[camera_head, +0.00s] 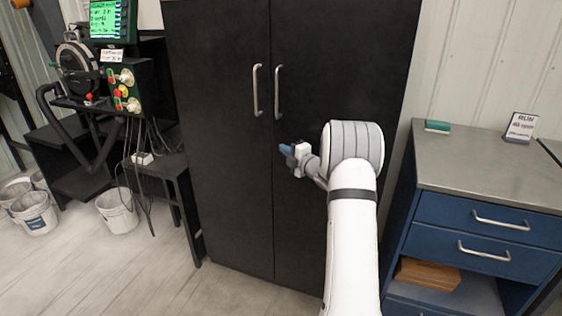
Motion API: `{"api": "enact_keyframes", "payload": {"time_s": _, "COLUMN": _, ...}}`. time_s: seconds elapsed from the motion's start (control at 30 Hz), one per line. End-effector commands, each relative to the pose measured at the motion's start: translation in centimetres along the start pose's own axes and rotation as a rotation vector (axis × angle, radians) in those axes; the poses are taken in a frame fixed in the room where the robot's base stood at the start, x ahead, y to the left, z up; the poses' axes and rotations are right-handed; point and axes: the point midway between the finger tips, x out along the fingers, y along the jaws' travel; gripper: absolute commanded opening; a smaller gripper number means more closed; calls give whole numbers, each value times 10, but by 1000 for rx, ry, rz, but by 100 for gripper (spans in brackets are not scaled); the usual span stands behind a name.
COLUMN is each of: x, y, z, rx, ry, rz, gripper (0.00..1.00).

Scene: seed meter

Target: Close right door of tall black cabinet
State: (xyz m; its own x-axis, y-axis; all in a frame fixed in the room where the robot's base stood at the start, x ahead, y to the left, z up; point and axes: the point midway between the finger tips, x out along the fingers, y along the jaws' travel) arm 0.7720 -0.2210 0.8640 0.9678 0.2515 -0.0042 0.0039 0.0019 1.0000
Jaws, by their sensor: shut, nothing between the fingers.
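The tall black cabinet (215,150) stands upright in the middle of the view, with two doors side by side. Its right door (345,70) looks flush with the left door (220,60), and only a thin seam shows between them. Each door has a vertical metal handle: the left handle (256,90) and the right handle (278,91). My gripper (284,149) is shut and empty, in front of the right door below its handle. Whether it touches the door cannot be told. My arm hides the lower right part of that door.
A blue drawer unit (485,215) with a grey top stands close on the right. A machine with a green screen (108,20) and a control box (122,90) stands on the left. Buckets (118,210) are on the floor there. Floor (130,275) in front is clear at left.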

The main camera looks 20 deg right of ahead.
Motion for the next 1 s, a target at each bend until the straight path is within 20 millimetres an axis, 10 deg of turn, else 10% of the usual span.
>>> {"api": "enact_keyframes", "payload": {"time_s": 0.43, "x": -13, "y": 7, "z": -33, "rx": -4, "ry": -1, "rz": 8, "gripper": 0}}
{"api": "enact_keyframes", "payload": {"time_s": 1.0, "x": -109, "y": 4, "z": -56, "rx": -3, "ry": -1, "rz": 4, "gripper": 0}}
